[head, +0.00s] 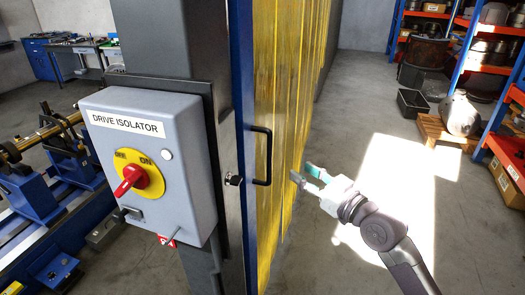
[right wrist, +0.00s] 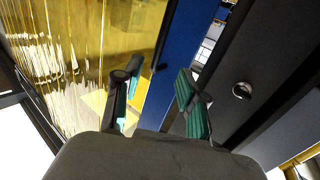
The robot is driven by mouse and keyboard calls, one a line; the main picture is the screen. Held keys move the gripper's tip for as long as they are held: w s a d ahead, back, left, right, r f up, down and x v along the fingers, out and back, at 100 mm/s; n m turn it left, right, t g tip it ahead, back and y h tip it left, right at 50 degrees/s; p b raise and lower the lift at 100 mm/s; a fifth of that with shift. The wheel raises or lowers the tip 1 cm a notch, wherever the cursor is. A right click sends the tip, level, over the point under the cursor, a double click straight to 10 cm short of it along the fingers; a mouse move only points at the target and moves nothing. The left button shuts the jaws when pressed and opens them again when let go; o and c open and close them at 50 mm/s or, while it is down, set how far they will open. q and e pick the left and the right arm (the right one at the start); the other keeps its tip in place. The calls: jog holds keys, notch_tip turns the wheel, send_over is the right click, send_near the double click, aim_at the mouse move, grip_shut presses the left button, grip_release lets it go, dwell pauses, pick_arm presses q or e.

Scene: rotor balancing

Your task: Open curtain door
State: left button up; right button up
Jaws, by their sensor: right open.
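The curtain door (head: 290,85) is a wall of yellow translucent strips with a blue edge frame (head: 241,60). It also fills the left of the right wrist view (right wrist: 85,50). A black D-shaped handle (head: 268,158) stands upright on the blue edge. In the right wrist view, a dark bar that looks like this handle (right wrist: 163,38) lies beyond the fingertips. My right gripper (head: 303,174) is open and empty, with teal finger pads, to the right of the handle and apart from it. Its open fingers also show in the right wrist view (right wrist: 158,70). My left gripper is out of view.
A grey drive isolator box (head: 185,190) with a red switch (head: 131,180) is on the dark post left of the door. A round knob (head: 233,180) sits beside the handle. Shelves (head: 466,50) and a pallet (head: 440,133) stand at right.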

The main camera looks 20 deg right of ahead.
aim_at(271, 151)
jog(key=p+x, duration=0.3)
jog(key=x, duration=1)
jog(key=shift+w, duration=0.3)
jog(key=shift+a, duration=0.15)
grip_shut()
